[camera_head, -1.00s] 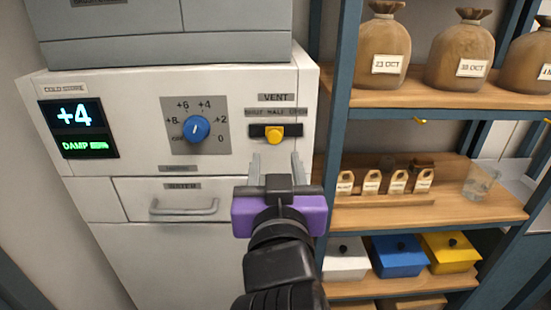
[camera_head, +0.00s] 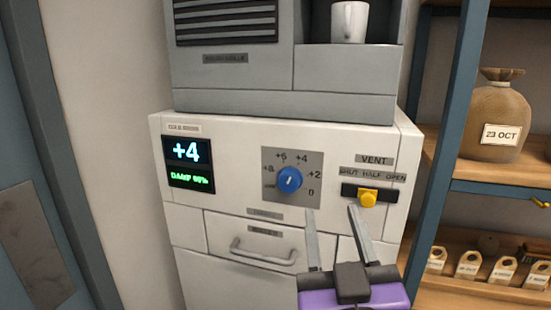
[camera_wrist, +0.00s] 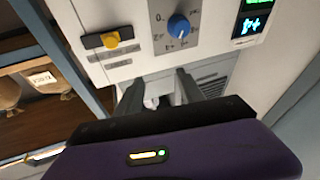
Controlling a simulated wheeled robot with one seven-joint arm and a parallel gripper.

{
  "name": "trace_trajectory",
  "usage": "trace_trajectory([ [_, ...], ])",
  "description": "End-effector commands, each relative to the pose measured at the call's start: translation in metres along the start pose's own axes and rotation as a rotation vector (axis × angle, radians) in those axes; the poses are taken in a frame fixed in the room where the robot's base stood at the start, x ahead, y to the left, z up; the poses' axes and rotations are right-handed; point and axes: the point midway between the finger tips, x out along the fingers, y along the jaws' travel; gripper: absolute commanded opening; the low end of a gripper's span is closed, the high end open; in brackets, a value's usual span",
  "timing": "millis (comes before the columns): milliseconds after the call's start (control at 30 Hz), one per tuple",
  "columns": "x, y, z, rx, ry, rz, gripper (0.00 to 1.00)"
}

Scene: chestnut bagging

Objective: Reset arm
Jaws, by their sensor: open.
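My gripper (camera_head: 335,240) is purple with two grey fingers. It is open and empty, in front of the white cold store cabinet (camera_head: 240,290), below the blue dial and the vent slider. The blue dial (camera_head: 289,180) sits on a grey plate. The yellow vent slider (camera_head: 368,198) sits in a dark slot under the VENT label. A display (camera_head: 188,162) reads +4 in blue and DAMP in green. In the wrist view, the open fingers (camera_wrist: 158,88) stand apart, with the yellow slider (camera_wrist: 111,39) and blue dial (camera_wrist: 178,25) beyond them. No finger visibly touches either control.
A drawer handle (camera_head: 264,253) juts out left of my gripper. A grey unit (camera_head: 240,103) with a white cup (camera_head: 349,22) stands on top. On the right, a blue-framed shelf (camera_head: 448,120) holds a tied sack (camera_head: 495,118) and several wooden tags. A blue door edge is at the left.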

Motion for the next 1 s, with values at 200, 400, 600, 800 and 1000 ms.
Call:
trace_trajectory([
  [200, -0.043, -0.009, 0.045, -0.021, 0.021, -0.117, 0.45],
  [400, -0.101, -0.003, 0.089, -0.003, 0.005, -0.187, 0.45],
  [600, -0.163, 0.016, 0.125, 0.034, -0.043, -0.206, 0.45],
  [800, -0.229, 0.040, 0.151, 0.077, -0.124, -0.184, 0.45],
  [1000, -0.297, 0.066, 0.172, 0.116, -0.246, -0.133, 0.45],
])
